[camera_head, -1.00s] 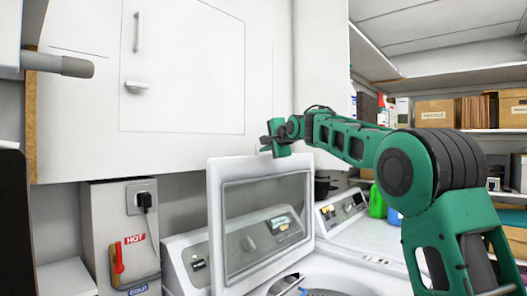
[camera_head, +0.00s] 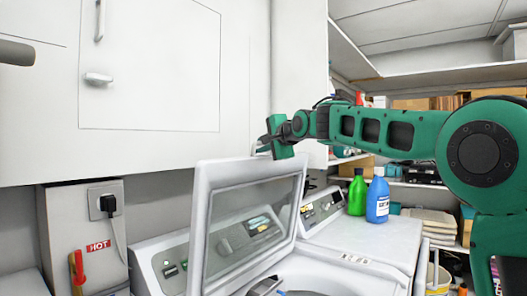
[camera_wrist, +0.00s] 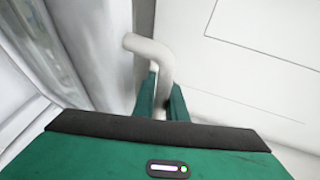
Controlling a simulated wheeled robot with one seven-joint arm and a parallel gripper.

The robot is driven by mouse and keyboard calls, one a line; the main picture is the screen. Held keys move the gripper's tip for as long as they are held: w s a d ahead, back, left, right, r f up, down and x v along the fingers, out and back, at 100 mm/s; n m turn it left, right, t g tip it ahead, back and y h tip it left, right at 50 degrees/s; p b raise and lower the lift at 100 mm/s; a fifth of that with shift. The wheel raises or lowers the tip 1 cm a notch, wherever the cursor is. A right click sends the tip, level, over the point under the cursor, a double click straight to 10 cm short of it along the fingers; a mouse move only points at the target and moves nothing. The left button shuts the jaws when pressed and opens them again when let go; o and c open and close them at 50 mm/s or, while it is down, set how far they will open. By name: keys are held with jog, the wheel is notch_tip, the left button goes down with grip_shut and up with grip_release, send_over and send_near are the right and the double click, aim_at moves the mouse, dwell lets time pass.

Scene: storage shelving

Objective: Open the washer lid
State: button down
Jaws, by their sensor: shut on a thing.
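The washer lid (camera_head: 247,225), a white frame around a grey window, stands raised and tilted above the open top of the washer (camera_head: 335,281). My gripper (camera_head: 274,137) is just above the lid's upper edge, in front of the white cabinet. In the wrist view, my green fingers (camera_wrist: 162,100) are closed at a pale bent handle (camera_wrist: 150,52). The handle's lower part lies between the fingertips.
A white wall cabinet (camera_head: 150,75) with grey handles fills the upper left. A green bottle (camera_head: 357,192) and a blue bottle (camera_head: 377,200) stand on the white machine top at the right. Shelves with boxes lie behind. A grey utility box (camera_head: 90,235) is at lower left.

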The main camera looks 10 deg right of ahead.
jog(key=shift+s+d+r, duration=0.1)
jog(key=shift+r, duration=0.55)
jog(key=c, duration=2.1)
grip_release()
jog(key=shift+f, duration=0.3)
jog(key=shift+v, duration=5.3)
jog(key=shift+d+f, duration=0.1)
jog(key=shift+f, duration=0.15)
